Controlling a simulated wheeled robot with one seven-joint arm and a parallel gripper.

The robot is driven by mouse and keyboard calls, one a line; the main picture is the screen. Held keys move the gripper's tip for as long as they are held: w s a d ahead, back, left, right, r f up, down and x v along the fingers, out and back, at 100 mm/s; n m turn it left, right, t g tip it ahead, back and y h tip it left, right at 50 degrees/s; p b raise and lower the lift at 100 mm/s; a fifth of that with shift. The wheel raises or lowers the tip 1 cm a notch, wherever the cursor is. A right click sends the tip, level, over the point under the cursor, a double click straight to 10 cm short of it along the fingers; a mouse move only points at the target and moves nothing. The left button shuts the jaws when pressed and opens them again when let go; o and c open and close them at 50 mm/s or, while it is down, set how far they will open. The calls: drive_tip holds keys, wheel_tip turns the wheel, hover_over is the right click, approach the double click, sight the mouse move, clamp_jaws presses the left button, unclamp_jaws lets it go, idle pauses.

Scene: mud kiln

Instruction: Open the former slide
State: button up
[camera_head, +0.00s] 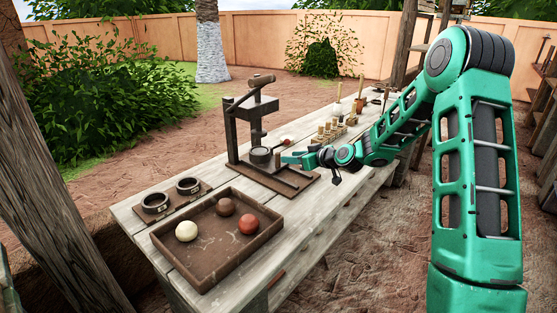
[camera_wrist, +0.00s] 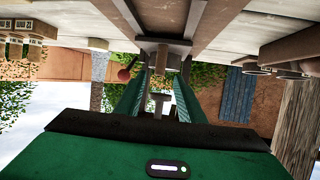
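The former (camera_head: 231,135) is a dark wooden press on the bench, with an upright frame, a top handle and a plunger. Its low base (camera_head: 290,186) has rails running toward the front right. A round cup (camera_head: 260,156) sits under the plunger, and a short brown peg (camera_head: 277,158) stands just right of it. My gripper (camera_head: 288,158) is beside that peg, pointing left toward the cup. In the wrist view, which looks upside down, my green fingers (camera_wrist: 160,88) are apart, with grey former parts (camera_wrist: 161,57) beyond and between them. I cannot tell whether they touch the peg.
A brown tray (camera_head: 200,278) holds a white, a dark brown and a red ball at the bench's near end. Two dark rings (camera_head: 156,203) (camera_head: 188,186) lie behind it. Wooden stamps (camera_head: 330,130) and upright tools (camera_head: 360,103) stand farther along the bench (camera_head: 340,210).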

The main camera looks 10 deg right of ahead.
sight(278, 157)
drive_tip(key=x, duration=0.9)
drive_tip(key=shift+w+a+f, duration=0.1)
drive_tip(key=shift+w+f, duration=0.05)
drive_tip(key=shift+f, duration=0.1)
drive_tip(key=shift+c, duration=0.4)
